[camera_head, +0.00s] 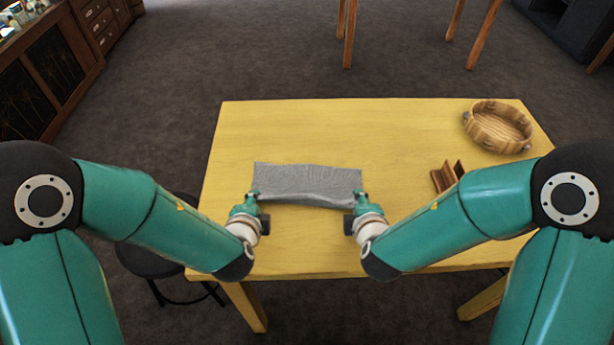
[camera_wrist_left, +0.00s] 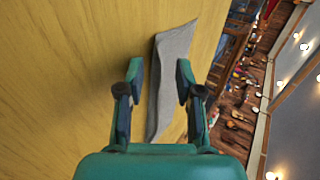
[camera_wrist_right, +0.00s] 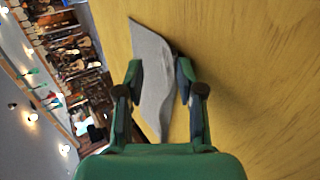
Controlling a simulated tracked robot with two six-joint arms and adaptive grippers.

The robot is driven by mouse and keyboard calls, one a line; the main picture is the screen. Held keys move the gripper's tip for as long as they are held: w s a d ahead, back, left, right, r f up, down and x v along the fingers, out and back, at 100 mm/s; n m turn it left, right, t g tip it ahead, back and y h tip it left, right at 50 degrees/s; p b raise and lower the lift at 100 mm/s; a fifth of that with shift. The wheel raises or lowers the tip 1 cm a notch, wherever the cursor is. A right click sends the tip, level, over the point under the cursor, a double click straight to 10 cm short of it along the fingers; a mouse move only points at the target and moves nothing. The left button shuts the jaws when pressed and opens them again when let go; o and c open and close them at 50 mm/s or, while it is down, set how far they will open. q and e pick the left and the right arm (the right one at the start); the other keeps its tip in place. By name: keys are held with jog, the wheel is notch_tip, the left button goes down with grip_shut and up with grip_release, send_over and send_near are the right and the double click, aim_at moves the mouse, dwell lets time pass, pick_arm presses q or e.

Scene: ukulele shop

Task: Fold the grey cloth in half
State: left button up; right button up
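The grey cloth (camera_head: 305,181) lies on the yellow table as a wide strip, with its near edge rounded and slightly raised in the head view. My left gripper (camera_head: 252,194) is at the cloth's near left corner. In the left wrist view its fingers (camera_wrist_left: 160,70) are spread apart, with the cloth (camera_wrist_left: 172,62) between and under them. My right gripper (camera_head: 360,194) is at the near right corner. In the right wrist view its fingers (camera_wrist_right: 158,72) are also spread, with the cloth (camera_wrist_right: 152,60) between them. The cloth's underside is hidden.
The yellow table (camera_head: 400,130) is clear behind and in front of the cloth. A small brown wooden stand (camera_head: 447,176) is near my right forearm. A dark stool (camera_head: 150,260) stands left of the table.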

pick_arm(q)
jog(key=shift+o, duration=0.2)
jog(key=shift+r, duration=0.2)
pick_arm(e)
jog(key=shift+r, duration=0.2)
pick_arm(q)
jog(key=s+r, duration=0.4)
jog(key=r, duration=0.4)
jog(key=shift+r, duration=0.25)
pick_arm(e)
jog(key=s+r, duration=0.4)
jog(key=r, duration=0.4)
jog(key=shift+r, duration=0.3)
